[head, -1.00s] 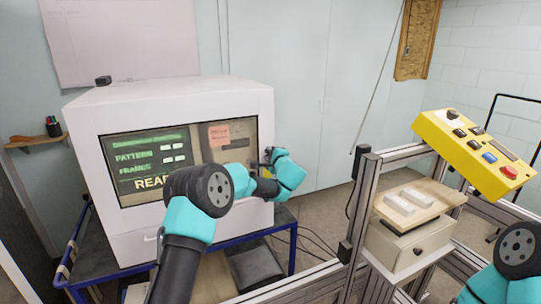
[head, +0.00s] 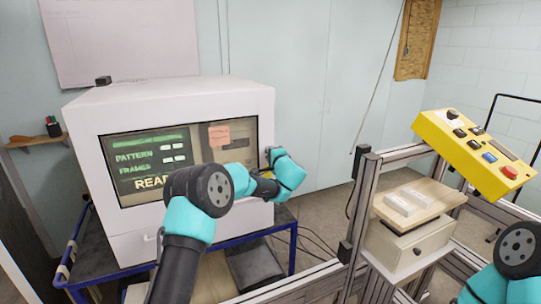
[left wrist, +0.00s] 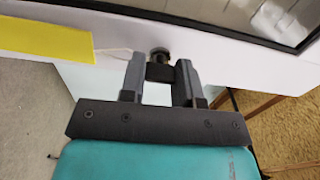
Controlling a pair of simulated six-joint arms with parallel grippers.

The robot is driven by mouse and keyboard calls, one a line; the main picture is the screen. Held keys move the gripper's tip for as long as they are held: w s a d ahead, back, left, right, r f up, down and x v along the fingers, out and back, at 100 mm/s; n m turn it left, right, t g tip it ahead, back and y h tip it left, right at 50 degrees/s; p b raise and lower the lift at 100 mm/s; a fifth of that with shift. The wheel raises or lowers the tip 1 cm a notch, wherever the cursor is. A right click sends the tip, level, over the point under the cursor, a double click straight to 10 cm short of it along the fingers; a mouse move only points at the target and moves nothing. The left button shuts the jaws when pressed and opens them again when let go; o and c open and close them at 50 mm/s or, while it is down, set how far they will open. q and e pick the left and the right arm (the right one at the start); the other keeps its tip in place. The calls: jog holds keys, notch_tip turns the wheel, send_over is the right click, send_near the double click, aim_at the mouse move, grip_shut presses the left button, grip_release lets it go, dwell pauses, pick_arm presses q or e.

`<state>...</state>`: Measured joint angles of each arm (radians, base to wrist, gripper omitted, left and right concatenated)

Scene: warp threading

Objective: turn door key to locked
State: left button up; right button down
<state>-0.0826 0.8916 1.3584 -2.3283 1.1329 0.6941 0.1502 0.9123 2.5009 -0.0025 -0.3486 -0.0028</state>
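The white cabinet (head: 175,98) with a dark-framed front window stands at the left in the head view. The dark door key (left wrist: 160,71) sits in its round lock (left wrist: 159,53) on the front face in the left wrist view. My right gripper is out of view; only part of my right arm shows at bottom right.
A yellow tag (left wrist: 45,40) is beside the lock. A yellow control box (head: 470,155) with buttons is mounted on a metal frame (head: 361,190) at right. A wooden-topped drawer unit (head: 410,240) is below it. The cabinet rests on a blue-framed cart (head: 285,231).

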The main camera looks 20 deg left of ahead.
pick_arm(q)
jog(key=o, duration=0.4)
jog(key=shift+o, duration=0.2)
jog(key=shift+s+d, duration=0.1)
jog(key=v, duration=1.7)
